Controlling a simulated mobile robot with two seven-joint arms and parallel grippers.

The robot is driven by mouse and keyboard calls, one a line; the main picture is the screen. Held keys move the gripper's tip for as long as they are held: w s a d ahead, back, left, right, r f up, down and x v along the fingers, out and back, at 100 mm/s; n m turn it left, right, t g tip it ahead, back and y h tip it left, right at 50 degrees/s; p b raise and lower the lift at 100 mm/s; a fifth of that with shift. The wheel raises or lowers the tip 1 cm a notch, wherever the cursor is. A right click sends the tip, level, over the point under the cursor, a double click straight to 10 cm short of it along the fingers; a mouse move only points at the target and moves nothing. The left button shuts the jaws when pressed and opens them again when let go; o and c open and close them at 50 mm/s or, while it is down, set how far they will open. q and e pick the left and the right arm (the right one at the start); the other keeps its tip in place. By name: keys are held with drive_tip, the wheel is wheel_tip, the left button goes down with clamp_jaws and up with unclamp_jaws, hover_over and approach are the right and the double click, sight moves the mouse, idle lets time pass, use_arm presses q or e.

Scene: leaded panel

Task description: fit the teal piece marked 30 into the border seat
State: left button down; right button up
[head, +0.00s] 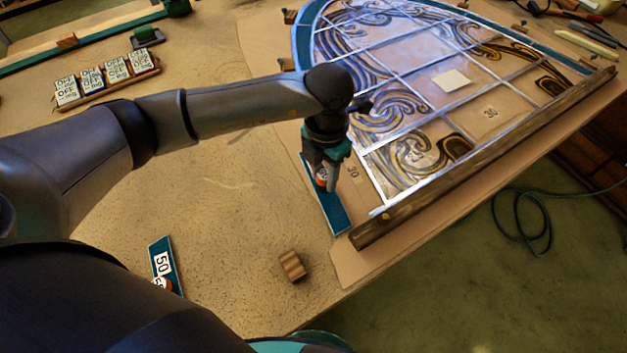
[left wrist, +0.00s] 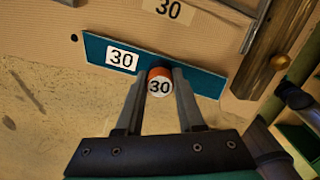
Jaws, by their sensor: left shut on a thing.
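The teal piece (head: 337,214) is a flat strip with a white label reading 30 and an orange-and-white knob marked 30. My left gripper (head: 321,182) is shut on that knob (left wrist: 160,84), and the label shows in the left wrist view (left wrist: 122,58). The strip lies along the near left edge of the brown backing board, beside the bare place marked 30 (head: 353,173), which I take as the border seat. That mark also shows in the left wrist view (left wrist: 168,10). I cannot tell whether the strip touches the board. My right gripper is not in view.
The leaded panel (head: 400,98) fills the board, with a wooden bar (head: 480,158) along its near right edge. A teal piece marked 50 (head: 163,262) and a wooden block (head: 292,265) lie on the table. A rack of labelled blocks (head: 108,78) stands at the left.

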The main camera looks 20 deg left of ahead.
use_arm(q)
drive_tip(key=shift+w+d, duration=0.25)
drive_tip(key=shift+w, duration=0.05)
drive_tip(key=shift+b, duration=0.3)
idle(1.3)
drive_tip(key=shift+w+d+b, duration=1.05)
drive_tip(key=shift+w, duration=0.25)
drive_tip(key=shift+w+d+b, duration=1)
drive_tip(key=shift+w+b, duration=0.05)
drive_tip(key=shift+w, duration=0.25)
drive_tip(key=shift+c, duration=2.2)
unclamp_jaws()
drive_tip(key=shift+r, duration=0.1)
wheel_tip(320, 180, up, 15)
drive_tip(key=shift+p, duration=0.45)
drive_tip(key=shift+s, duration=0.1)
